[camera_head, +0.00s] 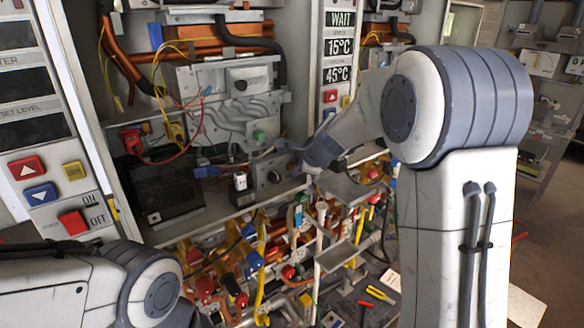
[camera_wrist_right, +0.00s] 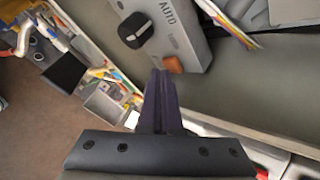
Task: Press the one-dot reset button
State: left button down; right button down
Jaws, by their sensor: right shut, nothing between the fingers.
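A grey control box (camera_wrist_right: 192,22) in the right wrist view carries a black dial (camera_wrist_right: 136,30) marked AUTO and a small orange button (camera_wrist_right: 173,64). I cannot make out any dot marking on the button. My right gripper (camera_wrist_right: 161,74) is shut and empty, its fingertips right beside the orange button; I cannot tell whether they touch it. In the head view the right gripper (camera_head: 297,147) reaches in from the right, close to the control box (camera_head: 263,184) with its dark dial (camera_head: 273,177). The button is not clear there. My left gripper is out of view.
The box sits on a metal shelf inside an open heater cabinet. Red and blue arrow buttons (camera_head: 27,168) are on the left panel. A dark box (camera_head: 165,190) stands left on the shelf. Cluttered pipes and valves lie below. Wires (camera_wrist_right: 228,22) hang beside the box.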

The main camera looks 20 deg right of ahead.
jog(key=shift+w+a, duration=0.15)
jog(key=shift+w, duration=0.2)
dwell(0.3)
jog(key=shift+s, duration=0.15)
jog(key=shift+s+d+b, duration=0.3)
jog(key=shift+s+d, duration=0.05)
jog(key=shift+s, duration=0.35)
jog(key=s, duration=0.1)
jog(key=s+d+b, duration=0.1)
jog(key=s, duration=0.1)
jog(key=s+b, duration=0.1)
jog(key=shift+s+d, duration=0.35)
dwell(0.7)
